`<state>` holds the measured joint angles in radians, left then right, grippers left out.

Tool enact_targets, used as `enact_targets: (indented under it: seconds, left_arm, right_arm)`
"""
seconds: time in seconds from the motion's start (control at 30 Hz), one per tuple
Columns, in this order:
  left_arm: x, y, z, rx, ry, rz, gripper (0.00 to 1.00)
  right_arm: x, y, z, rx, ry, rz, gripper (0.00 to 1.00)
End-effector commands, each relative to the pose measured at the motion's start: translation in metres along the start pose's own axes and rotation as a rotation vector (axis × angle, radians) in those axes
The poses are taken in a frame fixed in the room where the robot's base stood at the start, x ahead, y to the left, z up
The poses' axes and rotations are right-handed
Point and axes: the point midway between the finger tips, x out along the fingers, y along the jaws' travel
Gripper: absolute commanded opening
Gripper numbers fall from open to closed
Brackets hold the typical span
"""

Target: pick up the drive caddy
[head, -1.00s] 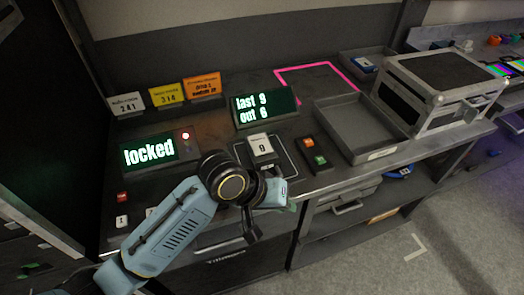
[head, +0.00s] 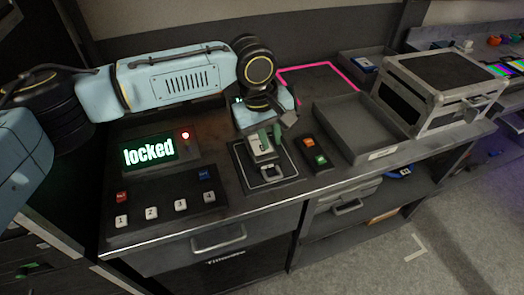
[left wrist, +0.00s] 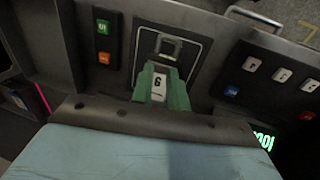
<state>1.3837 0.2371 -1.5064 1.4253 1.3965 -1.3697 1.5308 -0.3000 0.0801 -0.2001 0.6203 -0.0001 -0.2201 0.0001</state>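The drive caddy (head: 264,153) is a small grey block with a white numbered label and a handle at its near end. It sits on a dark, white-outlined pad (head: 287,172) on the bench. My left gripper (head: 266,137) points down over it, its green fingertips on either side of the caddy's label. In the left wrist view the label (left wrist: 158,86) shows between the green fingers (left wrist: 161,92), and the caddy's handle (left wrist: 168,46) lies beyond them. Whether the fingers press on the caddy cannot be told. My right gripper is not in view.
A "locked" display (head: 149,151) with a red light and a keypad (head: 165,203) stand to the left. A two-button box (head: 314,151), an open grey tray (head: 385,154) and a metal-framed case (head: 440,112) stand to the right. A pink outline (head: 304,69) marks the bench behind.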

Motion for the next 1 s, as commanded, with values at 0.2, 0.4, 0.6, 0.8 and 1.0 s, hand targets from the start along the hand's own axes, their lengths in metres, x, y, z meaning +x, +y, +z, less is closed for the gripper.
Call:
enact_targets:
  seconds: [0.2,0.4,0.6,0.8,1.0]
  left_arm:
    - [0.045,0.000,0.001,0.002,0.000,-0.001,0.16]
    - [0.067,0.000,0.001,0.004,-0.001,0.001,0.16]
    - [0.086,0.001,-0.003,0.003,0.001,-0.001,0.16]
    - [0.114,0.002,-0.005,0.005,0.000,0.001,0.16]
    - [0.121,0.002,-0.005,0.005,0.000,0.002,0.16]
  right_arm:
    - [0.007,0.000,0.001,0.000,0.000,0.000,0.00]
    - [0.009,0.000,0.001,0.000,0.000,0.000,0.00]
    - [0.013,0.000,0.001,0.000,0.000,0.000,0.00]
    - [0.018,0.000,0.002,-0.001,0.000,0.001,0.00]
    - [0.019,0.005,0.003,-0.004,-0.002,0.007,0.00]
